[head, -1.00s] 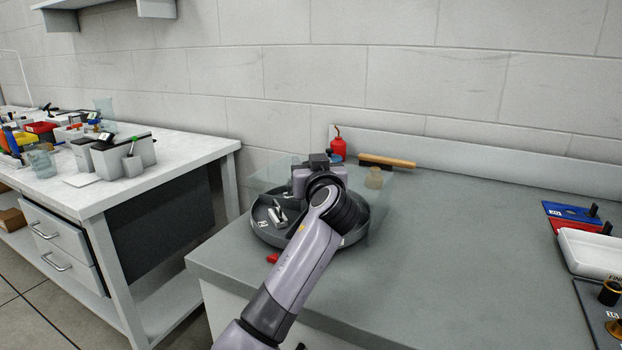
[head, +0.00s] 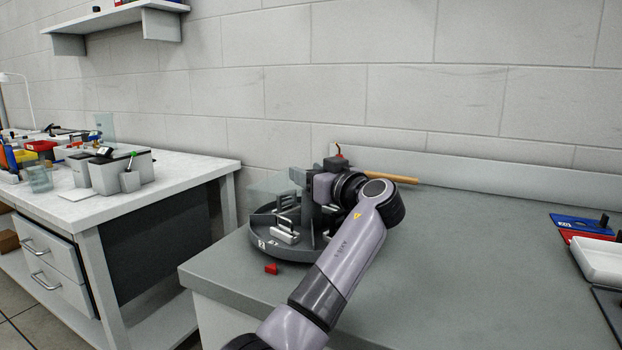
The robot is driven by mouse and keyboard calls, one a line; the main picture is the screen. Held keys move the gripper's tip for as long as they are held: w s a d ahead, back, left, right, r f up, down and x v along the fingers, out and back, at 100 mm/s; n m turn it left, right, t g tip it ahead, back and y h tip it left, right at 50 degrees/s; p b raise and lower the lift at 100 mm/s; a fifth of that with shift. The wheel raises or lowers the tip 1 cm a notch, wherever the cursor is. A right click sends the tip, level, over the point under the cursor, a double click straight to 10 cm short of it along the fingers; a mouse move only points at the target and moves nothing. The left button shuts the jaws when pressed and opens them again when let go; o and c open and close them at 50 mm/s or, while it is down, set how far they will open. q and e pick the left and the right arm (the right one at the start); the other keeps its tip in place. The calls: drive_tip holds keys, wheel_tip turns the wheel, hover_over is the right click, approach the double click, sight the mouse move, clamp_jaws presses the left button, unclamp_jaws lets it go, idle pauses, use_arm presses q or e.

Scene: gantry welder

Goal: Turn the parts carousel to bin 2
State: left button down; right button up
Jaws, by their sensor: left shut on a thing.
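The parts carousel (head: 284,256) is a round dark-grey tray with upright dividers at the bench's left corner. A small white label, seemingly a 2, is on its front-left rim, left of and behind a red marker (head: 271,269) on the bench. A silver part with a handle (head: 285,233) lies in the front-left compartment. My left gripper (head: 303,178) reaches over the carousel from the right and is shut on part of it. The exact grip is hard to make out, and my wrist and arm hide the carousel's right side. My right gripper is not in view.
A wooden-handled brush (head: 392,178) and a mostly hidden red can lie behind the carousel near the wall. The middle of the bench (head: 470,260) is clear.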

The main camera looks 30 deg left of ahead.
use_arm(q)
drive_tip(key=shift+g, duration=0.3)
drive_tip(key=c, duration=0.5)
unclamp_jaws()
drive_tip(key=shift+c, duration=0.2)
drive_tip(key=shift+v, duration=3.6)
drive_tip(key=shift+f, duration=0.1)
